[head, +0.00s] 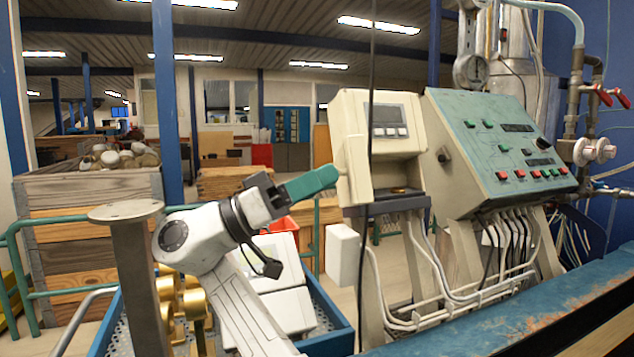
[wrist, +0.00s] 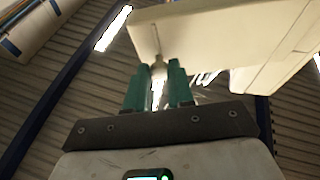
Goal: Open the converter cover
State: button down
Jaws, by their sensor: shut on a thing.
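The converter (head: 408,110) is a cream box with a small display and buttons, on a stand right of my gripper in the head view. A cream panel, seemingly its cover (head: 357,172), stands on its left side, facing my gripper. How far it is open I cannot tell. My gripper (head: 335,174) has green fingers and reaches up to the cover's left edge. In the wrist view the fingers (wrist: 158,72) are closed around a small pale part below the cream casing (wrist: 225,45); it seems to belong to the cover. The fingers hide most of this part.
A green control panel (head: 505,150) with buttons stands right of the converter, with cables below. A blue bin (head: 335,338) with white boxes lies below my arm. A grey post with a round top (head: 126,211) stands at the left. A dark cable (head: 371,60) hangs before the converter.

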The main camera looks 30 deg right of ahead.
jog(key=c, duration=1)
grip_release()
jog(key=shift+s+d+r, duration=0.1)
